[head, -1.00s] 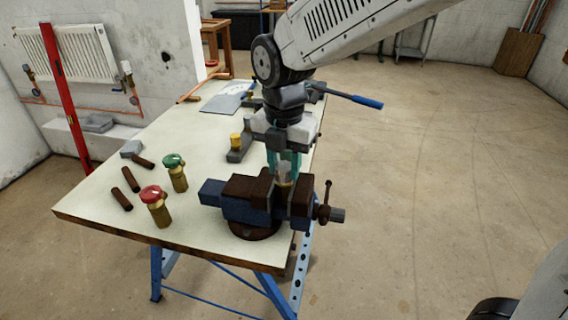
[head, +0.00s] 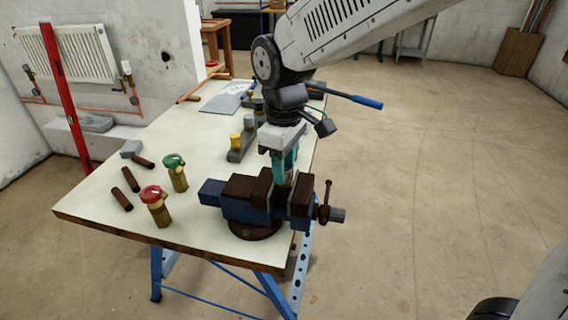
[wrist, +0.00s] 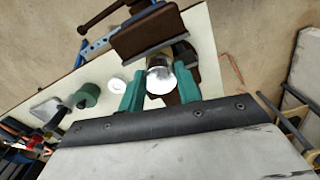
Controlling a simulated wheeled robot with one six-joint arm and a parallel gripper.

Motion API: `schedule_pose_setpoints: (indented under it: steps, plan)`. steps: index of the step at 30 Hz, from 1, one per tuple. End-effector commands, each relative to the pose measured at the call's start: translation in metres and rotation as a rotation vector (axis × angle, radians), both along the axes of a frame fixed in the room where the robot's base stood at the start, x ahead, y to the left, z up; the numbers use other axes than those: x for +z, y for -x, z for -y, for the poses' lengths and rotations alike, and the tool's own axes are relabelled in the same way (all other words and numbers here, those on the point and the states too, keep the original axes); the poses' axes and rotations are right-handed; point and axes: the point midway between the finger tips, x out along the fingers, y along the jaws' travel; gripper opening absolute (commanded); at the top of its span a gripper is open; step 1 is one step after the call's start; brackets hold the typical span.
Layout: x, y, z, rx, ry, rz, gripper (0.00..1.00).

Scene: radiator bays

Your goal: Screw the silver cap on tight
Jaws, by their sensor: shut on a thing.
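The silver cap (wrist: 160,80) shows in the wrist view between the two green fingers of my gripper (wrist: 160,88). A brass-coloured body shows just beyond the cap, by the vise jaw. In the head view my gripper (head: 284,170) points down over the vise (head: 255,200), and its fingers hide the cap. The gripper is shut on the cap. How far the cap sits down on its thread cannot be told.
A red-topped valve (head: 156,205) and a green-topped valve (head: 175,172) stand left of the vise. Dark pipe pieces (head: 131,179) lie farther left. A grey holder with yellow-topped parts (head: 240,147) stands behind.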

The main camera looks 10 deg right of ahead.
Motion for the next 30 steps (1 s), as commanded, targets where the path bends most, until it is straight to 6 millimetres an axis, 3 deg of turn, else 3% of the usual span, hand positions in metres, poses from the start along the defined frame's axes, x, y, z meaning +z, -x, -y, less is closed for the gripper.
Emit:
schedule_pose_setpoints:
  steps: [9, 19, 20, 21, 30]
  plan:
    - [-0.0004, 0.0, 0.0, -0.449, 0.0, 0.0, 0.04]
    - [-0.0004, 0.0, 0.0, -0.511, 0.0, 0.0, 0.04]
    - [-0.0004, 0.0, 0.0, -0.51, 0.0, 0.0, 0.41]
    - [-0.0004, 0.0, 0.0, -0.51, 0.0, 0.0, 0.47]
    - [-0.0004, 0.0, 0.0, -0.481, 0.0, 0.0, 0.47]
